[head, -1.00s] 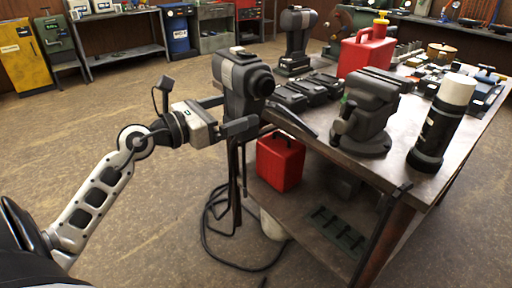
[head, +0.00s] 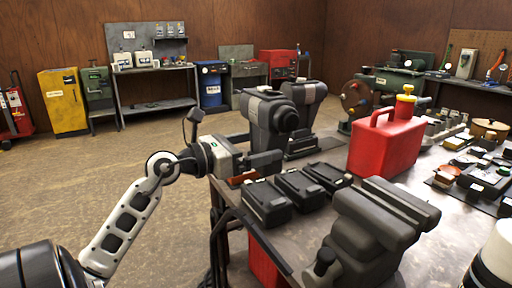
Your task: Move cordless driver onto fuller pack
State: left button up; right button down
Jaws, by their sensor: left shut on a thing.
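My left gripper (head: 256,161) is shut on the grey and black cordless driver (head: 268,112) in the head view. The driver is upright, at the left edge of the bench, behind and left of the packs; its lower end is hidden by the gripper. Several dark battery packs sit in a row on the bench: a near one (head: 266,203), a middle one (head: 299,189) and a far one (head: 328,176). I cannot tell their charge. A second similar driver (head: 308,100) stands just behind the held one. My right gripper is not in view.
A red fuel can (head: 392,146) stands behind the packs on the bench. A dark vise (head: 370,232) is at the front, close to the packs. A white cylinder (head: 496,254) is at the right edge. Small parts crowd the bench's right side. Open floor lies left.

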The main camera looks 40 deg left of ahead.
aim_at(256, 171)
pick_arm(q)
jog(key=shift+w+r, duration=0.25)
jog(key=shift+w, duration=0.2)
jog(key=shift+s+f+b, duration=0.2)
jog(key=shift+f+b, duration=0.3)
jog(key=shift+b, duration=0.05)
notch_tip(256, 171, down, 4)
jog(key=b, duration=0.3)
jog(key=shift+r, duration=0.1)
jog(key=shift+f+b, duration=0.25)
jog(key=shift+b, duration=0.1)
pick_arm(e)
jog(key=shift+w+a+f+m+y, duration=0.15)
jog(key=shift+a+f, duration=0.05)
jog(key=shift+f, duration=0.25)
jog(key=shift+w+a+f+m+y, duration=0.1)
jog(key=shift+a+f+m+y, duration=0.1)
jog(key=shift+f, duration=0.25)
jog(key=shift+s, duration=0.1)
pick_arm(q)
jog(key=shift+f+b, duration=0.35)
jog(key=shift+f, duration=0.3)
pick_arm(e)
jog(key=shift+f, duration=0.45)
